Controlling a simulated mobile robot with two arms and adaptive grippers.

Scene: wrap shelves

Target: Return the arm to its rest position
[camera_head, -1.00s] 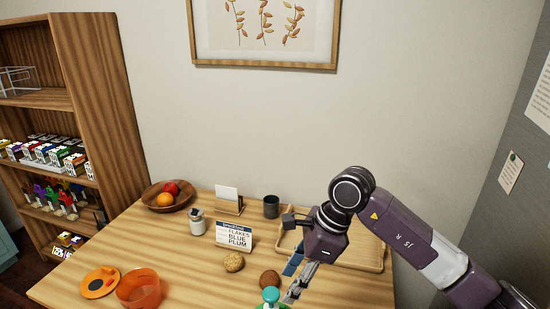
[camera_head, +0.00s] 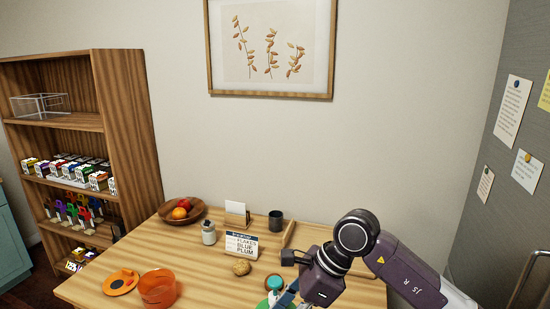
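My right arm comes in from the right over the table. Its gripper (camera_head: 285,299) points down at the bottom edge of the head view, where its fingertips are cut off or hidden. I cannot tell whether it is open or shut. It is close to an object with a green top (camera_head: 273,284); whether they touch is unclear. My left gripper is not in view.
A shelf (camera_head: 135,135) stands at left.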

